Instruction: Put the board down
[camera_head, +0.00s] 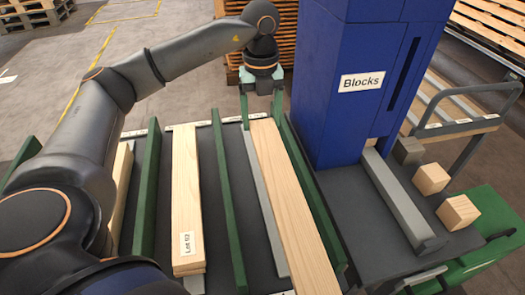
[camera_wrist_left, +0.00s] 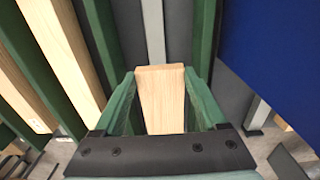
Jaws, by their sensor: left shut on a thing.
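In the left wrist view the board (camera_wrist_left: 162,100) shows between the fingers of the left gripper (camera_wrist_left: 160,76). I cannot tell whether the board touches the lane floor or hangs just above it. My right gripper is not in view.
Green dividers (camera_head: 229,200) stand between lanes. A tall blue "Blocks" housing (camera_head: 350,110) rises close on the right. Wooden blocks (camera_head: 431,179) and a grey bar (camera_head: 395,195) lie beside it.

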